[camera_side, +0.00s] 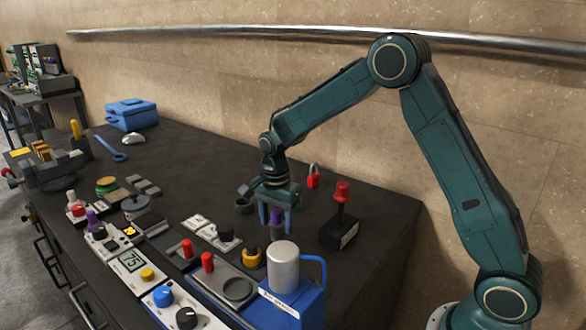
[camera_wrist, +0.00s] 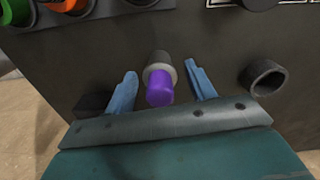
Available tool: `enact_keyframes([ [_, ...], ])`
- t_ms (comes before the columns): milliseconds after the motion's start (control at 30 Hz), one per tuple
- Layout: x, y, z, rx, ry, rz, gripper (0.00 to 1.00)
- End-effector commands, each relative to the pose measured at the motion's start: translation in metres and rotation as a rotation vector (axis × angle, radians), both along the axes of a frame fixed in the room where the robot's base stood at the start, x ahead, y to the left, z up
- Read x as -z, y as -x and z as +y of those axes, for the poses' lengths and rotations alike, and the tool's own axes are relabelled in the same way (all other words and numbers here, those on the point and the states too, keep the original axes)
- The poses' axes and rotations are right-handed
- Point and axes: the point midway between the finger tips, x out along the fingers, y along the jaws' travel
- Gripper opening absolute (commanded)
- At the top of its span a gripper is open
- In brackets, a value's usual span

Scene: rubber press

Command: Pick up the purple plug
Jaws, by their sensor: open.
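The purple plug (camera_wrist: 160,90) stands in a grey round holder (camera_wrist: 158,68) on the dark bench, between the open fingers of my gripper (camera_wrist: 160,88) in the wrist view. One blue finger is on each side, with a gap to the plug on both sides. In the side view the plug (camera_side: 276,217) shows as a small purple patch between the fingers of my gripper (camera_side: 276,222), which points down at the bench. The fingers partly cover the plug there, so its lower part is hard to see.
An empty dark ring-shaped holder (camera_wrist: 263,77) stands to the right in the wrist view. In the side view, a black box with a red-knobbed lever (camera_side: 341,220) is to the right, a red padlock (camera_side: 314,177) behind, and a blue unit with a pale cylinder (camera_side: 284,268) in front.

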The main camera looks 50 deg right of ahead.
Motion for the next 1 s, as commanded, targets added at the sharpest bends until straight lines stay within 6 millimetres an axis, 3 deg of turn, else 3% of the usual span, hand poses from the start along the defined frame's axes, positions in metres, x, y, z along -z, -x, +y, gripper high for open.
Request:
enact_keyframes([
  [367,-0.0002,0.0001,0.0000,0.000,0.000,0.000,0.55],
  [467,-0.0002,0.0001,0.0000,0.000,0.000,0.000,0.41],
  [600,-0.0003,0.0001,0.0000,0.000,0.000,0.000,0.13],
  [1000,-0.0038,-0.0004,0.0000,0.000,0.000,-0.001,0.12],
])
